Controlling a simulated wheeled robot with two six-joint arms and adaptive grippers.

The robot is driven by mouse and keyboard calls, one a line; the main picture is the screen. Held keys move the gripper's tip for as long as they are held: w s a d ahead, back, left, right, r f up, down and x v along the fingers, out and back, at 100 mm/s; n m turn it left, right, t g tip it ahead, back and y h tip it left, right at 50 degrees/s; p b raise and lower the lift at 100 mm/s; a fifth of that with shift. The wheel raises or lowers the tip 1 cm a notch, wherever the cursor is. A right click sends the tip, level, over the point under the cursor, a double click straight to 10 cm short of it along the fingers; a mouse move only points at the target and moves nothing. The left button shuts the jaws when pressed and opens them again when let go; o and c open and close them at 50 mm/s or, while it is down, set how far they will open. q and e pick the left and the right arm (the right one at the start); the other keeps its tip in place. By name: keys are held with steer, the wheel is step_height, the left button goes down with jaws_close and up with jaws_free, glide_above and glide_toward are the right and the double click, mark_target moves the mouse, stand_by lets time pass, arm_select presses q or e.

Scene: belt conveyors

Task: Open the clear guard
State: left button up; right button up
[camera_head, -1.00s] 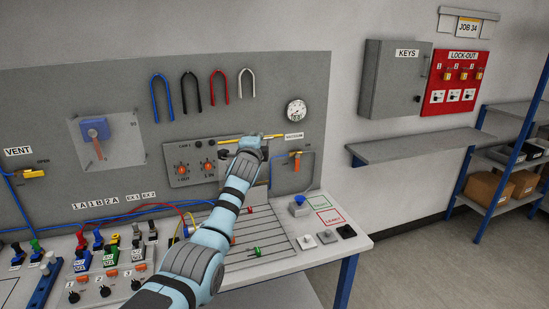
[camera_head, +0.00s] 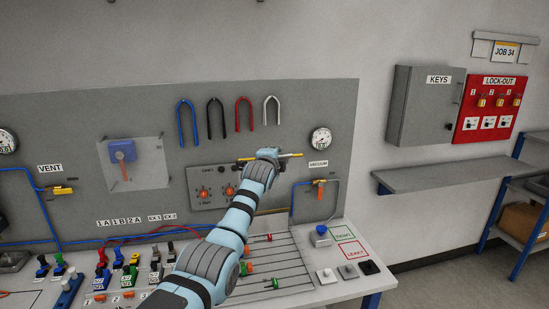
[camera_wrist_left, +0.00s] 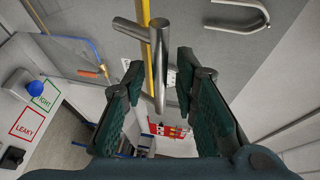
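A clear pane (camera_head: 156,156) covers a blue-and-orange handle on the grey board in the head view. Another faint pane (camera_head: 334,186) appears around the orange-levered valve below the VACUUM label. My left gripper (camera_head: 267,154) is at the board, left of that valve, and partly hidden by its own wrist. I cannot tell which pane bears the handle. My right gripper is not in view.
A yellow pipe (camera_wrist_left: 147,40) runs behind the handle. A gauge (camera_head: 320,139) and several U-shaped shackles (camera_head: 243,114) are above the gripper. Switches and a blue button (camera_head: 321,231) occupy the bench below. A shelf (camera_head: 430,176) is to the right.

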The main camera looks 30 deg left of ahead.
arm_select(q)
steer(key=shift+s, duration=0.1)
steer(key=v, duration=1.2)
steer(key=shift+d, duration=0.1)
